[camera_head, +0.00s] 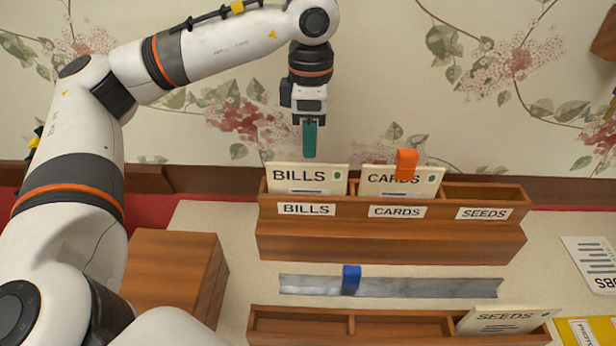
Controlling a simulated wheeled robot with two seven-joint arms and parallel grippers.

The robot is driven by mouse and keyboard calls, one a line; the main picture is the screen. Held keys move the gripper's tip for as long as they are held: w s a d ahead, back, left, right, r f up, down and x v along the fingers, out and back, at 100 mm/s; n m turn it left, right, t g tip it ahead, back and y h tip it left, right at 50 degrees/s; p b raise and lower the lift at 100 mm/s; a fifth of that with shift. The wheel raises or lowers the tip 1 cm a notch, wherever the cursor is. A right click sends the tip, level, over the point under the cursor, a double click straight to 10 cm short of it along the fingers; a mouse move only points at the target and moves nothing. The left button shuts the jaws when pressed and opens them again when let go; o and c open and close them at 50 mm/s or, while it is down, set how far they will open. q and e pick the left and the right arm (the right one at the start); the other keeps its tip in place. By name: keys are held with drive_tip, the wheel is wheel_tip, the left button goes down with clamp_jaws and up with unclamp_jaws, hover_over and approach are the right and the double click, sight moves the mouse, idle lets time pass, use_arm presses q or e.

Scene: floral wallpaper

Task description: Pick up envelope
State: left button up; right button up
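A cream BILLS envelope (309,182) stands in the left compartment of the rear wooden rack (390,241). A cream CARDS envelope (375,188) stands in the middle compartment, with an orange block (406,163) at its top edge. A SEEDS envelope (498,319) leans in the right compartment of the front rack (400,337). My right gripper is not in view.
A grey metal strip (430,287) with a blue block (351,278) lies between the racks. A wooden box (170,275) stands at left, partly behind my arm. A printed sheet (592,262) and a yellow item (590,331) lie at right. The rear rack's SEEDS compartment looks empty.

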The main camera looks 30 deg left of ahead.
sight(307, 164)
use_arm(q)
drive_tip(key=f, duration=0.3)
drive_tip(key=shift+s+d+f, duration=0.1)
drive_tip(key=shift+s+f, duration=0.1)
drive_tip(key=shift+w+f+p, duration=0.1)
drive_tip(key=shift+f+p, duration=0.25)
drive_tip(key=shift+f, duration=0.3)
drive_tip(key=f, duration=0.3)
drive_tip(key=shift+a+f+p, duration=0.25)
drive_tip(key=shift+a+p, duration=0.1)
drive_tip(key=shift+p, duration=0.05)
drive_tip(key=shift+f, duration=0.4)
drive_tip(key=shift+c, duration=0.4)
clamp_jaws()
